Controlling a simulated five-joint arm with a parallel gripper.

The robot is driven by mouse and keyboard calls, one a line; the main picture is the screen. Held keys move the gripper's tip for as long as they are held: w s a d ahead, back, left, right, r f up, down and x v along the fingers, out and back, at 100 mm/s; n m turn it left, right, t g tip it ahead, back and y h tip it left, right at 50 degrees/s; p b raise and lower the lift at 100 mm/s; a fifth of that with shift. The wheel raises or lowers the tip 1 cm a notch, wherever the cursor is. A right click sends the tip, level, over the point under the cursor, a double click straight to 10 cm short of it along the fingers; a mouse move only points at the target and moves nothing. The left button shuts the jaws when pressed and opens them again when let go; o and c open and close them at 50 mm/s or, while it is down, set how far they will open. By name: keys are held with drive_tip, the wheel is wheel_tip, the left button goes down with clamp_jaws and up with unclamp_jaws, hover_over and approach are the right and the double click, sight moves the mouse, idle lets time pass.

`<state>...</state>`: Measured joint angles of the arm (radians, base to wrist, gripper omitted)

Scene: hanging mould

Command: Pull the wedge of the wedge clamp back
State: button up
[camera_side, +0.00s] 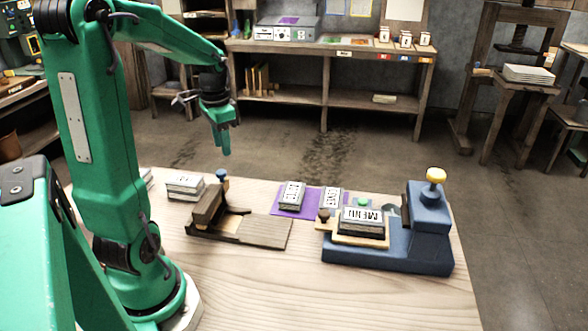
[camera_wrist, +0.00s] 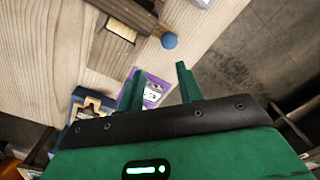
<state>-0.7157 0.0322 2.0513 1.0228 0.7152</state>
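A brown wooden fixture (camera_side: 210,212) with a blue round knob (camera_side: 222,174) stands on the table below my gripper; the knob also shows in the wrist view (camera_wrist: 169,40). At right is a blue fixture (camera_side: 400,258) with a yellow knob (camera_side: 436,176), holding a "MENU" block (camera_side: 362,217) in a pale frame. A small brown knob (camera_side: 323,214) stands at its left end. I cannot tell which part is the wedge.
A purple mat (camera_side: 279,203) with lettered blocks (camera_side: 291,195) lies between the fixtures, towards the back. A stack of grey plates (camera_side: 185,188) is at the back left. The table's front (camera_side: 300,305) is clear. Shelves (camera_side: 330,70) stand well behind.

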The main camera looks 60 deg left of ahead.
sight(221, 171)
drive_tip(key=shift+s+a+f, duration=0.2)
drive_tip(key=shift+a+f, duration=0.1)
drive_tip(key=shift+a, duration=0.25)
drive_tip(key=shift+s+a+f, duration=0.15)
drive_tip(key=shift+a+f, duration=0.15)
drive_tip(key=shift+a, duration=0.25)
drive_tip(key=shift+f, duration=0.15)
drive_tip(key=shift+f, duration=3.75)
drive_tip(key=shift+w, duration=0.1)
clamp_jaws()
